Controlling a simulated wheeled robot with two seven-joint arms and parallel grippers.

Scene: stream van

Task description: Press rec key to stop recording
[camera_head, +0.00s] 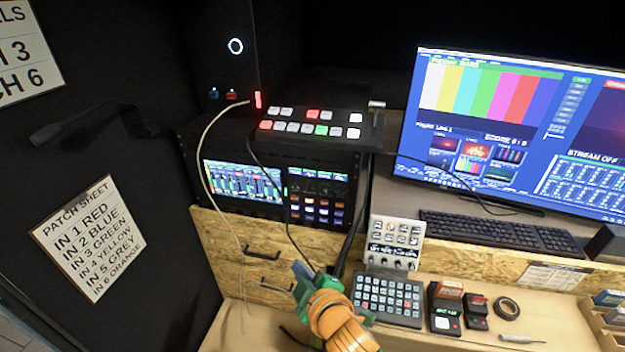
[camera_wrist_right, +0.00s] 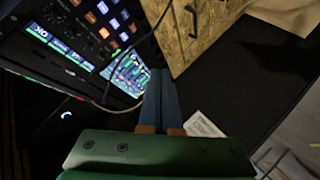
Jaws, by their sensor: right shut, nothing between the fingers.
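My right gripper (camera_head: 302,269) comes in from the bottom centre, green with blue fingers. Its fingers are shut and empty, in front of the wooden drawer fronts and left of a dark key pad (camera_head: 387,298). In the right wrist view the shut fingers (camera_wrist_right: 161,75) show beside the rack. No key is readable as the rec key. Lit keys show on a switcher (camera_head: 312,129), on the rack's button panel (camera_head: 316,205) and on the pad. A small black box (camera_head: 445,308) with a pale key stands right of the pad. My left gripper is not in view.
A rack screen (camera_head: 243,184) glows at left of the button panel. A monitor (camera_head: 520,130) stands behind a keyboard (camera_head: 500,232). Loose cables hang before the drawers (camera_head: 262,252). A tape roll (camera_head: 507,308) lies on the desk at right. A patch sheet (camera_head: 90,236) hangs left.

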